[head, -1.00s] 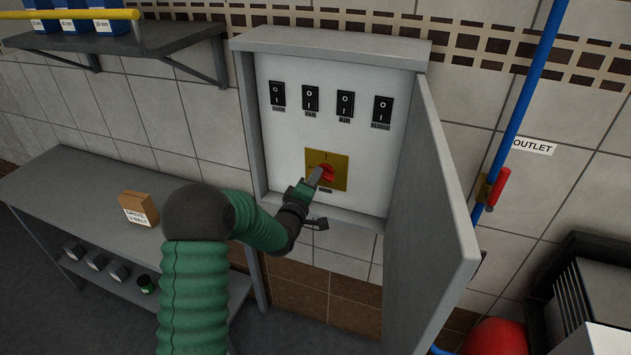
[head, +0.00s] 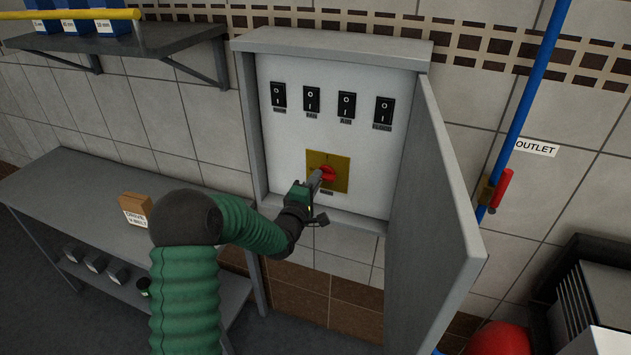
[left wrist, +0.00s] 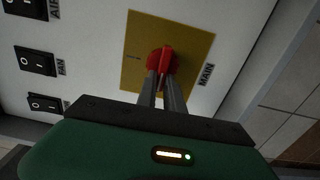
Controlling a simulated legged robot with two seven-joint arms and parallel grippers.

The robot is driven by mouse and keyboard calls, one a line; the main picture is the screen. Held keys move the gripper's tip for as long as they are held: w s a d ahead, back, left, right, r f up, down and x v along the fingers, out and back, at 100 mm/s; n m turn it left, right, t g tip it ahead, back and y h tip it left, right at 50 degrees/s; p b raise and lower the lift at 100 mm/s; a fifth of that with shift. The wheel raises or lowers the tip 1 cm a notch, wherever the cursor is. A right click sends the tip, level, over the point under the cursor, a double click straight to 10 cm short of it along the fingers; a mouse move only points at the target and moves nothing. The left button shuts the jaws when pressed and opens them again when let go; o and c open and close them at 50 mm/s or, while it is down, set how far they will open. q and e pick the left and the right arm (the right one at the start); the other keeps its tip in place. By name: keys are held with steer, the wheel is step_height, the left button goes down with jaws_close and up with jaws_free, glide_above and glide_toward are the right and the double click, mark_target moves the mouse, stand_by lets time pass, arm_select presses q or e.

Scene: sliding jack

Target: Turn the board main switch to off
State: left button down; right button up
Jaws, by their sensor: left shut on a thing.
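The main switch is a red rotary knob (head: 327,172) on a yellow plate (head: 343,160), low on the panel inside the open grey cabinet. In the left wrist view the red knob (left wrist: 165,62) sits on the yellow plate (left wrist: 190,35) beside the label MAIN. My left gripper (head: 318,178) reaches in from the lower left. Its two fingers (left wrist: 162,85) are shut on the knob's raised handle, one on each side. The fingers hide part of the knob. My right gripper is in neither view.
Several black rocker switches (head: 346,106) line the panel above. The cabinet door (head: 435,215) stands open on the right. A bench (head: 75,210) with a small brown box (head: 134,208) is left, under a shelf (head: 125,45). A blue pipe (head: 525,95) runs right of the door.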

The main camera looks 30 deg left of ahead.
arm_select(q)
steer(key=shift+s+d+f, duration=0.1)
steer(key=shift+f, duration=0.3)
steer(key=c, duration=1.7)
jaws_free()
steer(key=shift+o, duration=1.2)
steer(key=shift+r, duration=0.1)
steer(key=b+v, duration=0.2)
steer(key=v, duration=1.4)
steer(key=shift+s, duration=0.2)
